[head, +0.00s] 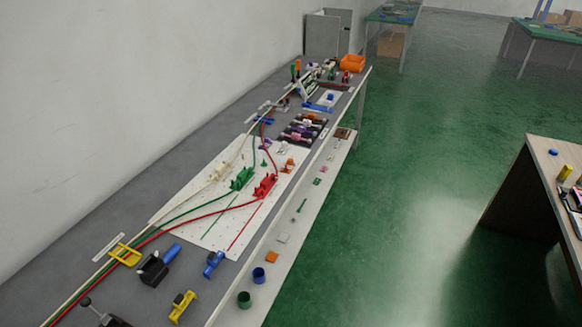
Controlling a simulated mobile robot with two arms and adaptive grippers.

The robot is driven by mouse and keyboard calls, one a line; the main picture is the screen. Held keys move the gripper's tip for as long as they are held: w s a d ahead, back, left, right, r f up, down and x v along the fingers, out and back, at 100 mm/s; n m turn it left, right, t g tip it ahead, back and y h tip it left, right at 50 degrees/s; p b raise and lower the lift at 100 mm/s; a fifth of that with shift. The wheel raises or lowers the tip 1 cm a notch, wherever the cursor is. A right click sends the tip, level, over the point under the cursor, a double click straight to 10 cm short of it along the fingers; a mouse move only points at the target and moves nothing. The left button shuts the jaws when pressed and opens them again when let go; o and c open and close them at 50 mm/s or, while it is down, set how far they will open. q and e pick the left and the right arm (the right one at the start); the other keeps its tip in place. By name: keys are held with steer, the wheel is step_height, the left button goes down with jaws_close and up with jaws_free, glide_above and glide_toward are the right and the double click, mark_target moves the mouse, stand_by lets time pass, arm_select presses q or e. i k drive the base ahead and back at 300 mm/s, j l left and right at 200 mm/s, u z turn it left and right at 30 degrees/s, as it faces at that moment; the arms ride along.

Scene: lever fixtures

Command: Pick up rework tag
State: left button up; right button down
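I cannot tell for certain which item is the rework tag. A small flat orange piece (272,257) lies on the white front ledge of the long bench. A pale square piece (283,238) lies just beyond it on the same ledge. Smaller pink and green pieces (317,182) lie farther along the ledge. Any writing on them is too small to read. Neither of my grippers shows in the head view.
The long grey bench (60,270) runs along the left wall. A white board (215,240) carries red and green fixtures with cables. Blue (259,275) and green (244,299) cups stand near the orange piece. The green floor is clear; another table (545,150) stands right.

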mark_target(290, 162)
steer(key=i+l+u, duration=0.2)
steer(key=i+l, duration=0.5)
